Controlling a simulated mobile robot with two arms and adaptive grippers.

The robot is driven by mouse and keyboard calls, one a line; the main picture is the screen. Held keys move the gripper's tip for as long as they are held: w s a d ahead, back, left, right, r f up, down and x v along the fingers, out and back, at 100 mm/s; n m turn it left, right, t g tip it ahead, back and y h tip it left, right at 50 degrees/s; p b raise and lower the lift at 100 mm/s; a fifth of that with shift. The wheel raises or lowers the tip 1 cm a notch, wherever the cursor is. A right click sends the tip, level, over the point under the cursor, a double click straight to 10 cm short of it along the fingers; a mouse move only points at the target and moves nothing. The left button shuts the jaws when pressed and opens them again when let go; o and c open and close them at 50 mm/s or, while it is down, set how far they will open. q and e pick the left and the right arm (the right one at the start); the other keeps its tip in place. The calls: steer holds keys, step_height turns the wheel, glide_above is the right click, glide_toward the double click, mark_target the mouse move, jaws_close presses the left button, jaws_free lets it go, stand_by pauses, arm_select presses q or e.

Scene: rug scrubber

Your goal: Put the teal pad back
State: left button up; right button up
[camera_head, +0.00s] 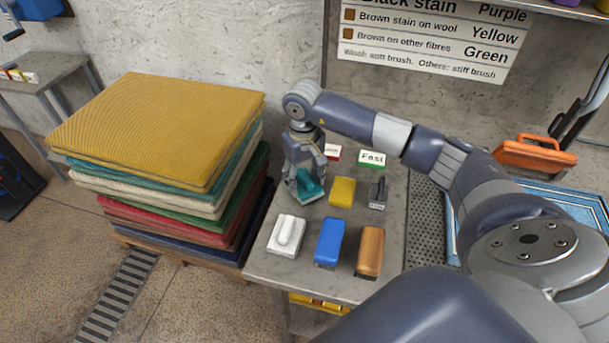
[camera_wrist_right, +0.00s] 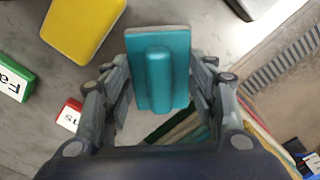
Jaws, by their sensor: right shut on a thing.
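The teal pad (camera_head: 310,187) is between the fingers of my right gripper (camera_head: 303,172), at the back left of the grey bench. In the right wrist view the teal pad (camera_wrist_right: 160,72), with its raised rounded grip, sits between both fingers of the right gripper (camera_wrist_right: 160,95). I cannot tell whether the pad touches the bench top. My left gripper is not in view.
The bench (camera_head: 300,285) also holds a yellow pad (camera_head: 342,191), a grey brush (camera_head: 378,193), a white pad (camera_head: 286,235), a blue pad (camera_head: 329,241) and a wooden brush (camera_head: 370,251). A green "Fast" sign (camera_head: 372,158) stands behind. Folded rugs (camera_head: 160,130) are stacked at left.

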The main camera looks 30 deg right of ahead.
mark_target(304, 177)
steer(key=shift+f, duration=0.25)
steer(key=o, duration=1)
arm_select(q)
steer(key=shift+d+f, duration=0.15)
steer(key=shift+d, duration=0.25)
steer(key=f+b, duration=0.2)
steer(key=b, duration=0.1)
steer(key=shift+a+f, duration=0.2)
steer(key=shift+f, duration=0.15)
arm_select(e)
step_height(304, 177, up, 12)
steer(key=shift+s+a, duration=0.1)
